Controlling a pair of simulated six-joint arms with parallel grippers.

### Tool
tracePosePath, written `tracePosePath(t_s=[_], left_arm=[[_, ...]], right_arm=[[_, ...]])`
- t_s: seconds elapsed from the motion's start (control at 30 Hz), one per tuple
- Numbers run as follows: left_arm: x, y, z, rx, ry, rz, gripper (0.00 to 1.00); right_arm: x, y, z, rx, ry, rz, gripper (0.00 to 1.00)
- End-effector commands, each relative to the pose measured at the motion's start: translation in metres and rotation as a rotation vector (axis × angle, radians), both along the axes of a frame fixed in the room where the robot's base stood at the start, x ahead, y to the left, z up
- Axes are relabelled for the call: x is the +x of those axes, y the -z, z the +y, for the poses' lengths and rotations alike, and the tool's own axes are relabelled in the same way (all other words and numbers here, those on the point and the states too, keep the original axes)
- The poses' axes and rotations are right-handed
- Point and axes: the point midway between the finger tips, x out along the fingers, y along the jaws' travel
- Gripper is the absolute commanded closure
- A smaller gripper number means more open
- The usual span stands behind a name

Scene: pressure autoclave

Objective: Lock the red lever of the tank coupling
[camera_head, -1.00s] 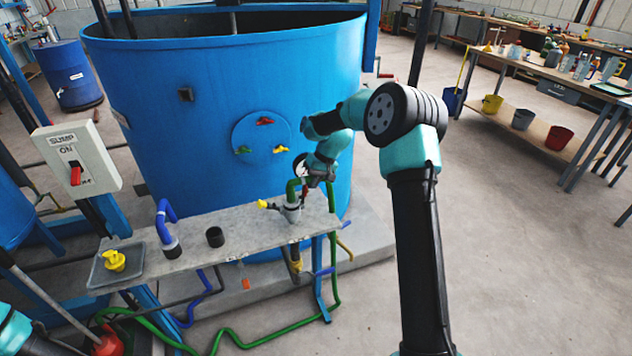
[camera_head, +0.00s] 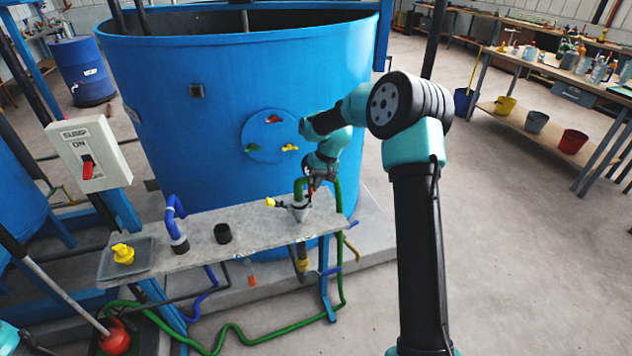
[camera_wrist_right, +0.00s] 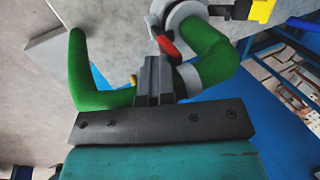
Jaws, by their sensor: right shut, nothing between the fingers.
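The tank coupling (camera_head: 299,211) is a grey fitting on the bench with a green hose bend rising from it. It also shows in the right wrist view (camera_wrist_right: 182,14). The red lever (camera_wrist_right: 166,42) is at the coupling's side, just beyond my right gripper (camera_wrist_right: 155,62). My right gripper is shut with nothing in it, its fingertips close to the lever and the green hose (camera_wrist_right: 205,45); I cannot tell whether they touch. In the head view my right gripper (camera_head: 312,184) is small and partly hidden by its arm. My left gripper is not in view.
The bench (camera_head: 200,235) also carries a blue bent pipe (camera_head: 173,218), a black cup (camera_head: 222,233) and a tray with a yellow fitting (camera_head: 122,253). The blue tank (camera_head: 230,100) stands behind. A yellow-handled valve (camera_wrist_right: 262,10) is beside the coupling.

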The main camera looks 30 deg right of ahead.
Motion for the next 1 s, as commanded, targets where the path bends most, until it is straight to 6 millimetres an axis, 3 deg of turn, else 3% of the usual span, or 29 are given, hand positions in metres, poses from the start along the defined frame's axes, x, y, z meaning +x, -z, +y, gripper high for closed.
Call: tracePosePath(t_s=[0.17, 0.4, 0.8, 1.0], left_arm=[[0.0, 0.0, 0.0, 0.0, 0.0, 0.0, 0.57], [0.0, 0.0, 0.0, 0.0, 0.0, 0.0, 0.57], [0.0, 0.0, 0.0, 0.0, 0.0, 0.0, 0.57], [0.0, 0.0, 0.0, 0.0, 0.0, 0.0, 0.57]], right_arm=[[0.0, -0.002, -0.003, 0.007, -0.004, -0.001, 1.0], [-0.009, -0.001, -0.038, 0.002, 0.0, -0.001, 1.0], [-0.013, -0.075, -0.058, 0.0, -0.002, -0.003, 1.0], [-0.015, -0.094, -0.063, -0.001, -0.002, -0.002, 1.0]])
